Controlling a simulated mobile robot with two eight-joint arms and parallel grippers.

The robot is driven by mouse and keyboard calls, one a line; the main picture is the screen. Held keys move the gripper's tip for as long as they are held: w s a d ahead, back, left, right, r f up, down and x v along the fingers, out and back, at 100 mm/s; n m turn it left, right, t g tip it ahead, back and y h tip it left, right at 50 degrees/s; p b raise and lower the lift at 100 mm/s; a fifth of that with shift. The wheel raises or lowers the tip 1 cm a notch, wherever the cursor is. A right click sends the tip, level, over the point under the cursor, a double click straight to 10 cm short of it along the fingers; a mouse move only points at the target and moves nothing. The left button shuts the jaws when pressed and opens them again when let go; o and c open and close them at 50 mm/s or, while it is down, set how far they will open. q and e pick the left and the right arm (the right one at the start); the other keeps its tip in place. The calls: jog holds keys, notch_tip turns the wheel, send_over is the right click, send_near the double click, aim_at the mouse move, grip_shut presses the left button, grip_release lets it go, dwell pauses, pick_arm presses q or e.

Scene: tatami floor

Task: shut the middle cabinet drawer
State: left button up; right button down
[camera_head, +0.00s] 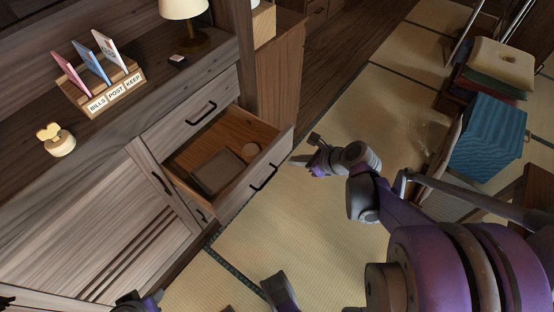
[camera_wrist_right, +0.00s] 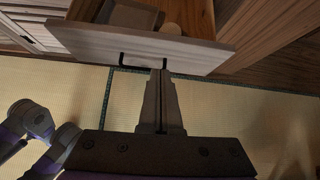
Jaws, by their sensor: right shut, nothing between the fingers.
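The middle drawer (camera_head: 226,150) of the grey wood cabinet (camera_head: 75,220) is pulled well out, below a shut top drawer (camera_head: 190,110). Its pale front has a dark bar handle (camera_head: 263,178), which also shows in the right wrist view (camera_wrist_right: 140,62). My right gripper (camera_head: 297,161) is shut and empty, just outside the drawer front near its right end. In the right wrist view its fingers (camera_wrist_right: 160,74) point at the front beside the handle's right end; I cannot tell whether they touch it. I cannot make out my left gripper.
Inside the drawer lie a brown tray-like box (camera_head: 216,172) and a small round item (camera_head: 250,152). A letter rack (camera_head: 112,90), a lamp (camera_head: 184,12) and a wooden ornament (camera_head: 56,139) stand on the cabinet. Blue woven box (camera_head: 488,135) is at right. The tatami (camera_head: 290,235) before the drawer is clear.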

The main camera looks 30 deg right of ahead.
jog(key=s+d, duration=0.1)
jog(key=s, duration=0.1)
jog(key=b, duration=0.3)
send_near(266, 158)
notch_tip(266, 158, down, 4)
jog(key=w, duration=0.1)
jog(key=w+a, duration=0.1)
jog(key=w, duration=0.1)
jog(key=shift+w+a+r+m+g, duration=0.1)
jog(key=shift+w+r+m+g, duration=0.1)
jog(key=shift+m+g, duration=0.15)
jog(key=shift+w+a, duration=0.1)
jog(key=shift+w, duration=0.3)
jog(key=shift+w, duration=0.1)
jog(key=w+a+b, duration=0.1)
jog(key=w+a, duration=0.3)
jog(key=w, duration=0.6)
jog(key=w+a+b, duration=0.1)
jog(key=w+a, duration=0.3)
jog(key=w, duration=0.6)
jog(key=shift+s, duration=0.15)
